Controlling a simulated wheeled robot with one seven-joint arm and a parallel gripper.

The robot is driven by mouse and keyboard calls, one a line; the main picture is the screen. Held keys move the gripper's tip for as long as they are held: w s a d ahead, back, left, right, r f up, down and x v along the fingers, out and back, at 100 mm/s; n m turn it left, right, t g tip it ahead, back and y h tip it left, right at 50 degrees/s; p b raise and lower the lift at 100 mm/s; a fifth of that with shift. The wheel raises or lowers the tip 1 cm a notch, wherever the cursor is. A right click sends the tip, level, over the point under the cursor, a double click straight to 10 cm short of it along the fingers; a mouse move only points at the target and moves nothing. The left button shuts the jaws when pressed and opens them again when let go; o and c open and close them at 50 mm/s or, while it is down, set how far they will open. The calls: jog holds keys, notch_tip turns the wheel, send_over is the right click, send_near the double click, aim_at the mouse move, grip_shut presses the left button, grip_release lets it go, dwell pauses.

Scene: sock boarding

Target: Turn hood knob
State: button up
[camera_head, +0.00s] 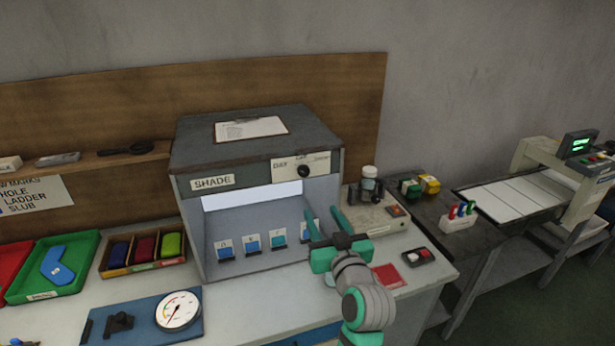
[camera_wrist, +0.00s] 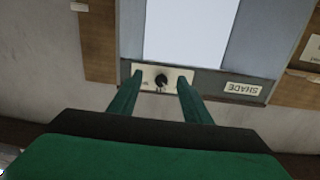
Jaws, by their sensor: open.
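The hood is a grey box (camera_head: 258,150) on the bench with a "SHADE" label on its front top edge. Its knob (camera_head: 303,172) is small, round and black, on a pale plate marked "DAY" and other words at the right of that edge. My gripper (camera_head: 322,219) is open and empty, in front of the hood's right side and below the knob in the head view. In the wrist view the knob (camera_wrist: 161,80) lies between the lines of my two green fingers (camera_wrist: 156,82), with a gap on each side. I see no contact with the knob.
Several small colour cards (camera_head: 251,243) stand inside the lit hood. A clipboard (camera_head: 250,128) lies on top. Trays (camera_head: 50,266) stand at the left.

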jog(key=y, duration=0.1)
send_near(305, 172)
jog(key=s, duration=0.2)
jog(key=shift+n, duration=0.4)
jog(key=x, duration=0.9)
jog(key=shift+w+d, duration=0.1)
jog(key=shift+w, duration=0.4)
jog(key=c, duration=1)
